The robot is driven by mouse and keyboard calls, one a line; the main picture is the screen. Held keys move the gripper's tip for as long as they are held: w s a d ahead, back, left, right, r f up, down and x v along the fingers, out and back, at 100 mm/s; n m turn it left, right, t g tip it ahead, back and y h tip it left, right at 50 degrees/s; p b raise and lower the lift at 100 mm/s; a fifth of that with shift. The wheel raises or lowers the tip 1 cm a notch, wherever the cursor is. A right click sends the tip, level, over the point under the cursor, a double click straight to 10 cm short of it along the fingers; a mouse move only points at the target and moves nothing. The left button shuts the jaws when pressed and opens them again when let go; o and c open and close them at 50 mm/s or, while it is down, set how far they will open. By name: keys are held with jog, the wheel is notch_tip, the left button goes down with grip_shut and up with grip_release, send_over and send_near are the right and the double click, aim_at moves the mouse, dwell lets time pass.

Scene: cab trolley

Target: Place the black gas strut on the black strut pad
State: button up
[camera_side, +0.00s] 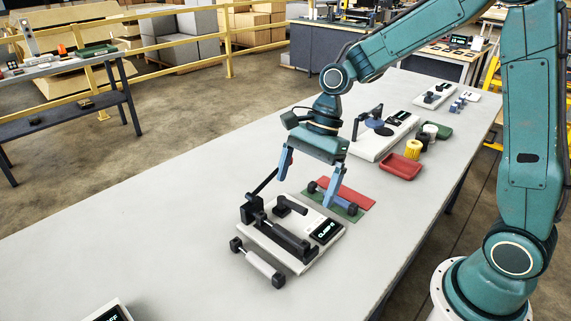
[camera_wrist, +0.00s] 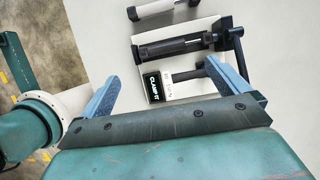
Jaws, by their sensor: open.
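The black gas strut (camera_side: 285,238) appears to be the dark cylinder with black ends lying along the white clamp fixture (camera_side: 262,245). It also shows in the wrist view (camera_wrist: 175,47). I cannot make out a black strut pad in either view. My gripper (camera_side: 306,191) is open and empty, with its blue fingers spread above the back side of the fixture. In the wrist view my gripper (camera_wrist: 162,72) has the fixture between and beyond its fingertips, apart from the strut.
A pale strut (camera_side: 258,262) lies in front of the fixture. A raised black lever (camera_side: 263,182) stands on the fixture. A red tray (camera_side: 400,168) is farther back.

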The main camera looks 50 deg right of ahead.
jog(key=shift+v, duration=1.2)
jog(key=s+d+r+n+t+h, duration=0.2)
jog(key=s+d+r+n, duration=0.1)
jog(key=s+n, duration=0.6)
jog(key=s+d+r+n+t+h, duration=0.2)
jog(key=s+r+n, duration=0.4)
jog(key=s+n, duration=0.3)
jog(key=shift+s+d+t+h, duration=0.3)
jog(key=shift+d+t, duration=0.1)
jog(key=shift+t, duration=0.4)
jog(key=shift+r, duration=0.15)
jog(key=shift+c, duration=0.4)
